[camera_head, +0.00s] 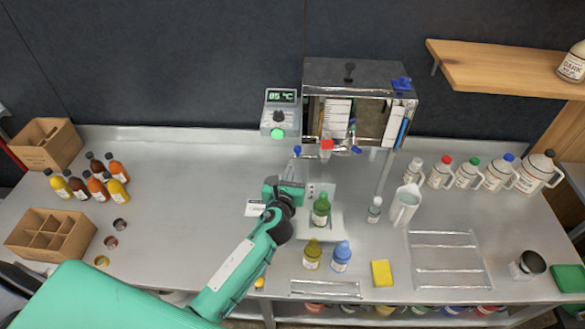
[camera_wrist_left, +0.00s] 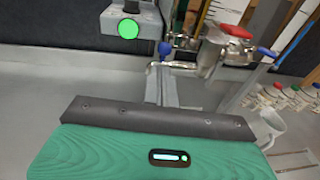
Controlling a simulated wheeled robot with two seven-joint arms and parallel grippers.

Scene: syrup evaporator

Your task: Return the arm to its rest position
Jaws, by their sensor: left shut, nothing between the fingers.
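My left arm (camera_head: 235,268) is green and reaches in from the lower left over the steel table. My left gripper (camera_head: 291,180) is shut and empty, in front of the evaporator's tap area and to the left of the green bottle (camera_head: 321,210). In the left wrist view my green gripper housing with a dark edge fills the lower part, facing the evaporator's steel valve with a red handle (camera_wrist_left: 235,31). The fingertips do not show clearly there. My right gripper is in neither view.
The steel evaporator (camera_head: 360,75) stands at the back beside a controller (camera_head: 280,112) reading 85 °C. Yellow (camera_head: 312,254) and blue (camera_head: 341,256) bottles stand near the front edge. Cardboard boxes (camera_head: 52,233) and small bottles are at left; a pitcher (camera_head: 404,205) and jugs (camera_head: 500,173) at right.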

